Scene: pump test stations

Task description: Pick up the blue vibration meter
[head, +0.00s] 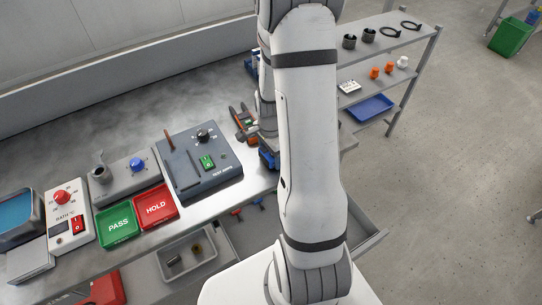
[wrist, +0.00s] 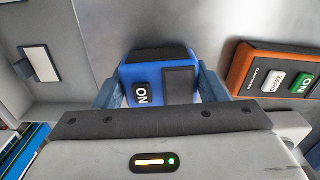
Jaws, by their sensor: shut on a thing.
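The blue vibration meter (wrist: 158,82) has a dark top end, a dark panel and a black switch marked ON. It sits between the two blue-grey fingers of my gripper (wrist: 160,92) in the wrist view, and the gripper is shut on it. In the head view a bit of the blue meter (head: 268,158) shows near the bench's front edge, beside my arm. My arm hides most of the gripper and meter there. I cannot tell whether the meter touches the bench.
An orange-cased meter (wrist: 275,72) lies close to the right in the wrist view. In the head view, a grey test station (head: 200,165), a red HOLD tray (head: 156,205) and a green PASS tray (head: 117,225) stand left. A shelf rack (head: 385,50) stands behind right.

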